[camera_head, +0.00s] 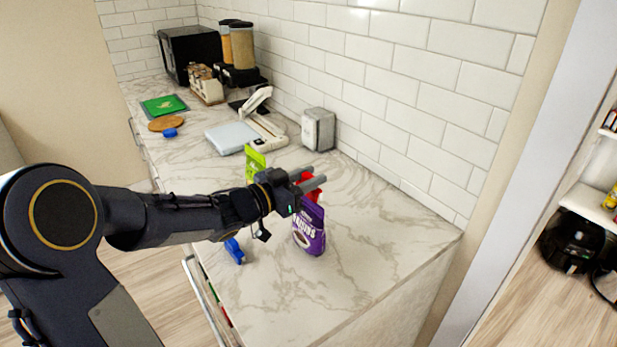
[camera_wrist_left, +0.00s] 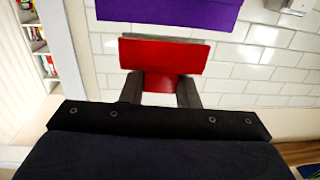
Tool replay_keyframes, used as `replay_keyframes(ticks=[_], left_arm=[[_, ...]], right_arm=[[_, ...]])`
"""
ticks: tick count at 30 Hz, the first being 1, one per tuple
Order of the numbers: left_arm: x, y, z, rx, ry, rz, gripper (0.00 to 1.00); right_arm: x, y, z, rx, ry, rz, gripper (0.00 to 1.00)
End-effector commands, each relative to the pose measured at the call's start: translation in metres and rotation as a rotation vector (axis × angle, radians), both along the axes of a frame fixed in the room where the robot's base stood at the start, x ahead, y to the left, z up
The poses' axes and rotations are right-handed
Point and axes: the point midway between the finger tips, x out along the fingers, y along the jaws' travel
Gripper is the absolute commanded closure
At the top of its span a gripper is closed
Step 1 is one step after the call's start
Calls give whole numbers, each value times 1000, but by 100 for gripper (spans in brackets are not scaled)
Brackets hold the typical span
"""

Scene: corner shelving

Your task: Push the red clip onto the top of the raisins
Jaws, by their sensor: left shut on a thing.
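The purple raisins bag (camera_head: 309,230) stands upright on the marble counter. Its purple edge also shows at the top of the left wrist view (camera_wrist_left: 170,12). My left gripper (camera_head: 312,180) is at the top of the bag, shut on the red clip (camera_head: 311,192). In the left wrist view the red clip (camera_wrist_left: 163,57) sits between the two finger ends, with a strip of white tile showing between it and the purple bag. The head view does not show clearly whether the clip touches the bag. My right gripper is not in view.
A green bag (camera_head: 254,163) stands behind my left forearm. A blue clip (camera_head: 234,250) lies near the counter's front edge. A grey napkin holder (camera_head: 318,130) and a white scale-like device (camera_head: 232,137) stand farther back. The counter (camera_head: 370,250) right of the raisins is clear.

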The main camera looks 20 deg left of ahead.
Motion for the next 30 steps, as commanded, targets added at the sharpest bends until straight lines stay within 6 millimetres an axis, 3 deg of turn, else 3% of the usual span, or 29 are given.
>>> replay_keyframes(ticks=[30], left_arm=[[0, 0, -27, -1, 0, 0, 93]], right_arm=[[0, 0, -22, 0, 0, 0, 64]])
